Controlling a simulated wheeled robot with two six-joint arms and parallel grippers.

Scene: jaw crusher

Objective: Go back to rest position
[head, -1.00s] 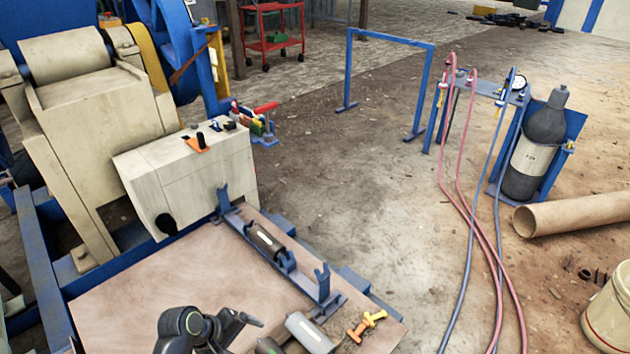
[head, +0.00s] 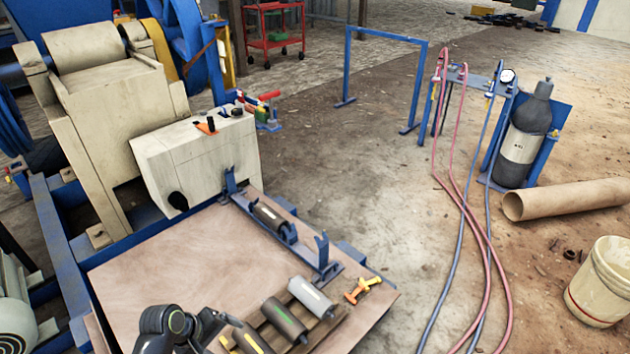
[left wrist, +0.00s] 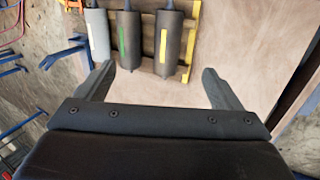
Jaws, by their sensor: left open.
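My left arm comes in at the bottom of the head view, and part of its left gripper (head: 222,321) shows over the plywood board. In the left wrist view the left gripper (left wrist: 158,82) has its two fingers wide apart with nothing between them. Beyond the fingers lie a grey roller (left wrist: 97,33), a green-striped roller (left wrist: 129,42) and a yellow-striped roller (left wrist: 169,45), apart from the gripper. The same grey roller (head: 311,297) and green-striped roller (head: 284,320) rest on a wooden rack in the head view. My right gripper is not in view.
The plywood board (head: 180,262) has bare room at its left. A dark roller (head: 268,213) sits in a blue bracket (head: 325,258). An orange and yellow tool (head: 362,289) lies by the rack. A crusher control box (head: 190,160) stands behind. Hoses and a gas cylinder (head: 527,135) are at right.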

